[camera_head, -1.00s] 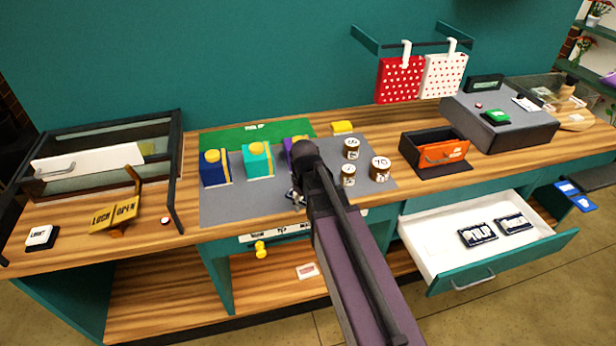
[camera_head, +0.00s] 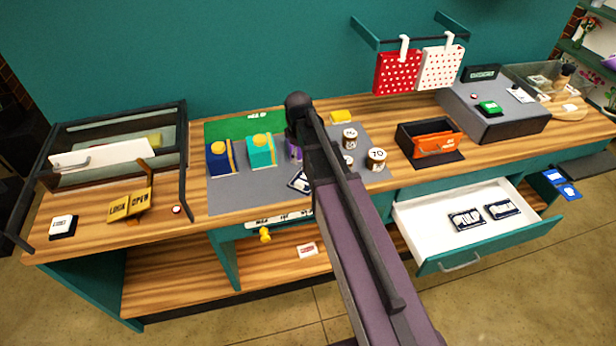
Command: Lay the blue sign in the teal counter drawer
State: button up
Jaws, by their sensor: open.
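The teal counter drawer (camera_head: 420,222) is pulled open at the right front of the counter, with a white inside. Two dark blue signs with white lettering, one on the left (camera_head: 465,219) and one on the right (camera_head: 502,209), lie flat in it. Another dark blue and white piece, which looks like a sign (camera_head: 298,182), lies on the grey mat, partly hidden by my arm. My arm crosses the middle of the view over the mat. My gripper is hidden behind it, so I cannot see its jaws.
Blue, teal and purple boxes stand on the grey mat (camera_head: 234,197), with several labelled cans right of my arm. An orange-fronted bin (camera_head: 438,144) and a grey box (camera_head: 490,120) stand farther right. A yellow sign (camera_head: 130,205) stands at left. The drawer's front part is clear.

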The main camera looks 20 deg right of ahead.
aim_at(299, 183)
jog(key=shift+f, duration=0.1)
notch_tip(299, 183, down, 8)
jog(key=b, duration=0.8)
jog(key=shift+f+b, duration=0.25)
jog(key=shift+b, duration=0.05)
jog(key=shift+f, duration=0.1)
dwell(0.3)
jog(key=shift+a+f+b, duration=0.15)
jog(key=shift+f+b, duration=1.1)
jog(key=shift+b, duration=0.05)
jog(key=shift+a+f+b, duration=0.1)
jog(key=shift+f+b, duration=1.15)
jog(key=shift+b, duration=0.05)
grip_shut()
